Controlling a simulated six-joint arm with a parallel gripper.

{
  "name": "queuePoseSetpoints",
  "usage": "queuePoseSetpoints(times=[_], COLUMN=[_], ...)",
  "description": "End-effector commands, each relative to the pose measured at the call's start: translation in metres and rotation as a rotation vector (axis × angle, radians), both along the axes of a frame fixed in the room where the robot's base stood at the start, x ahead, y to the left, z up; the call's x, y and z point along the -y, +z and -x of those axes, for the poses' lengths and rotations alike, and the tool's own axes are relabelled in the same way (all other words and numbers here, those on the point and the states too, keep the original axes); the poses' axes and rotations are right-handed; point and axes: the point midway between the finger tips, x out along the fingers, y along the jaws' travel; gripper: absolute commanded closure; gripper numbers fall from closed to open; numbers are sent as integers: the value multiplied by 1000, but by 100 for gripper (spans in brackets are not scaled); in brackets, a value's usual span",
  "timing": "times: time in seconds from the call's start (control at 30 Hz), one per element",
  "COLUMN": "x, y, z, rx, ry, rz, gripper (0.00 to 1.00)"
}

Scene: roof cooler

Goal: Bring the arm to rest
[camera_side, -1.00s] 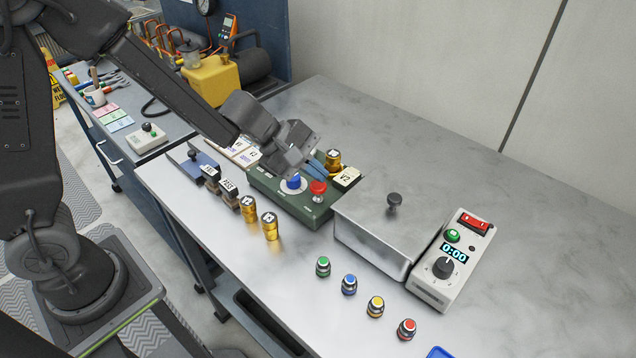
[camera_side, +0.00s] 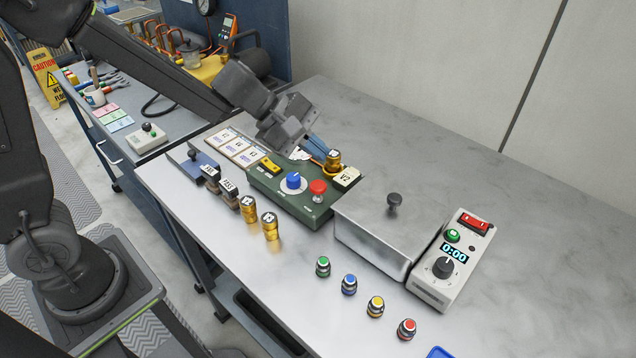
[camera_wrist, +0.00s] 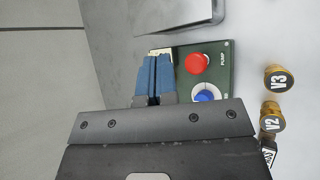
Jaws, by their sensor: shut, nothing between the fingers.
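My gripper (camera_side: 317,149) is above the table, over the back edge of the green control box (camera_side: 264,186). Its blue fingertips (camera_wrist: 154,76) are together with nothing between them. The green box carries a blue knob (camera_side: 293,180) and a red push button (camera_side: 318,187), both also seen in the wrist view. I cannot tell whether the fingers touch anything.
A metal box with a black knob (camera_side: 372,228) and a white timer unit (camera_side: 452,262) stand to the right. Brass cylinders marked V2 (camera_side: 249,208) and V3 (camera_side: 270,226) stand in front. Several coloured-top pieces (camera_side: 349,284) line the front. The back of the table is clear.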

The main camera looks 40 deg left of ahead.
Motion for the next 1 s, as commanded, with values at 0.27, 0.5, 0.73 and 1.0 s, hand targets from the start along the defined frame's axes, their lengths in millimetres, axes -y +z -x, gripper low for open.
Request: queuePoseSetpoints(times=[0.27, 0.5, 0.73, 1.0], x=[0, 0, 2, -29], y=[0, 3, 49, 83], z=[0, 2, 44, 138], rx=[0, 10, 193, 440], ry=[0, -13, -286, -772], rz=[0, -5, -167, -639], gripper=[100, 100, 100, 100])
